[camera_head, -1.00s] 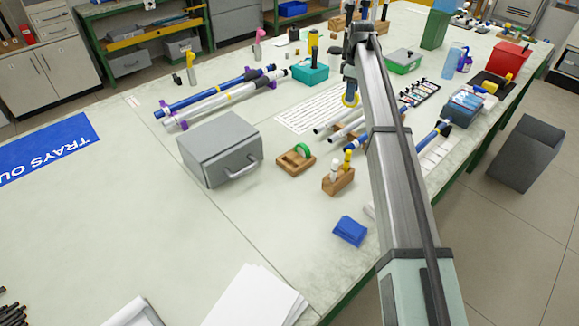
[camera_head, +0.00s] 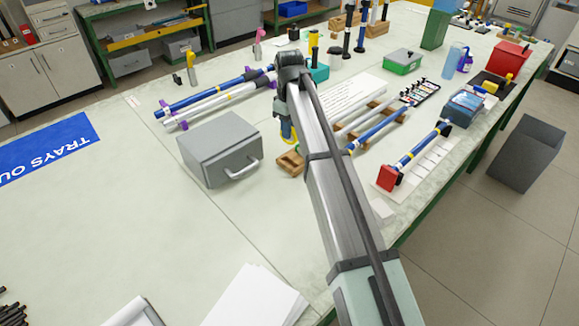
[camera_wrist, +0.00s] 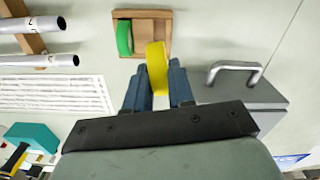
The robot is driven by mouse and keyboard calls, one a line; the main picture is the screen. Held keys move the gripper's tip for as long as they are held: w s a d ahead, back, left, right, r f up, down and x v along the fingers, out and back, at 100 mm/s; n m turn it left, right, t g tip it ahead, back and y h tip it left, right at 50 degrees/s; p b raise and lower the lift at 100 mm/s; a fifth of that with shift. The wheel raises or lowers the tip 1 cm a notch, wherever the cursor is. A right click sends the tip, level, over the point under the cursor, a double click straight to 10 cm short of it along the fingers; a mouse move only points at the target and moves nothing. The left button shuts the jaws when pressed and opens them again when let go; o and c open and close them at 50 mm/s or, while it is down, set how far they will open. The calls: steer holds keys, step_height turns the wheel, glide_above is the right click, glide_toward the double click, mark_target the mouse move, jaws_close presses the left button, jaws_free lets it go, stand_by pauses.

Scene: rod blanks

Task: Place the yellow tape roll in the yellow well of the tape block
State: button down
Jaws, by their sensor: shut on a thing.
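My gripper (camera_wrist: 159,82) is shut on the yellow tape roll (camera_wrist: 157,64), which stands on edge between its two blue fingers. The wooden tape block (camera_wrist: 160,16) lies just beyond the fingertips in the wrist view. A green tape roll (camera_wrist: 124,38) stands upright in its left part there. The yellow roll overlaps the block's right part in this view, and I cannot tell whether they touch. The yellow well's colour is not visible. In the head view the block (camera_head: 288,163) is partly hidden by my arm, with the gripper over it.
A grey box (camera_head: 213,145) with a handle stands close left of the block; its handle (camera_wrist: 235,68) is right of the fingers in the wrist view. Metal tubes (camera_wrist: 40,61) on a wooden rack lie on the other side. The bench front left is mostly clear.

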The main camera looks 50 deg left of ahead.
steer(key=shift+m, duration=1.1)
steer(key=shift+f, duration=5)
steer(key=shift+f, duration=0.1)
steer(key=c, duration=1)
jaws_free()
step_height(320, 180, up, 12)
steer(key=shift+r, duration=0.15)
